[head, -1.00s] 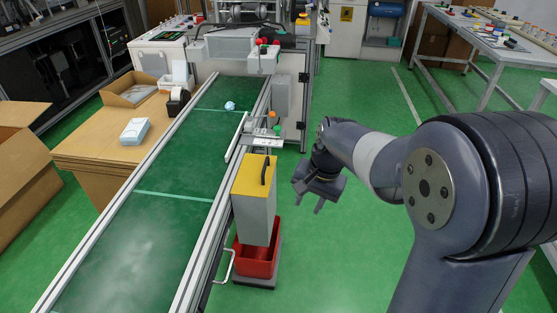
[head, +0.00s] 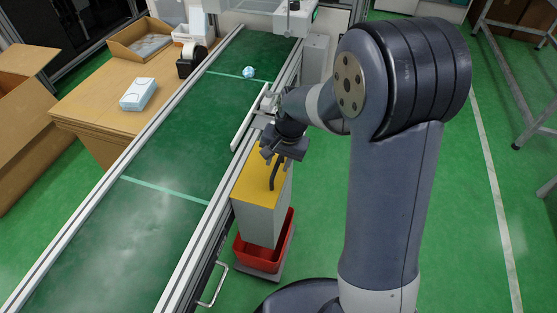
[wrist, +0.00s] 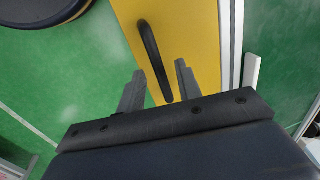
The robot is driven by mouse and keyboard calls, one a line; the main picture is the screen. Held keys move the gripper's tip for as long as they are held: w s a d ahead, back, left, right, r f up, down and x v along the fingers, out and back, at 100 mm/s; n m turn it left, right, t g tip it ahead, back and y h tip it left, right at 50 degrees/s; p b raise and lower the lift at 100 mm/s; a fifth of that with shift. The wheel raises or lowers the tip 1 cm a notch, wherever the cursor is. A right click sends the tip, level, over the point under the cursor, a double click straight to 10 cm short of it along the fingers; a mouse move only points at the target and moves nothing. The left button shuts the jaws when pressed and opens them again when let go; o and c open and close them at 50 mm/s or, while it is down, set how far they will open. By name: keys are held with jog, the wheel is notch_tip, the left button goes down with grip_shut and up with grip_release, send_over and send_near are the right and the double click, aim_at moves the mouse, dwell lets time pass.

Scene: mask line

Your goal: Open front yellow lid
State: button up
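The yellow lid (head: 259,183) lies flat on top of a tall grey box (head: 262,220) beside the conveyor. It also fills the middle of the wrist view (wrist: 197,35). A black arched handle (head: 277,174) stands on the lid; it shows in the wrist view too (wrist: 152,52). My gripper (head: 275,160) is above the lid, close to the handle. In the wrist view, its two fingers (wrist: 160,80) are apart, with the near end of the handle between or just beyond their tips. I see no contact with the handle.
A red bin (head: 246,252) sits under the grey box. The green conveyor (head: 160,200) with its metal rail runs along the left, carrying a small light-blue crumpled item (head: 249,72). A cardboard table (head: 95,120) stands farther left.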

jog(key=shift+c, duration=0.5)
grip_shut()
jog(key=shift+r, duration=0.2)
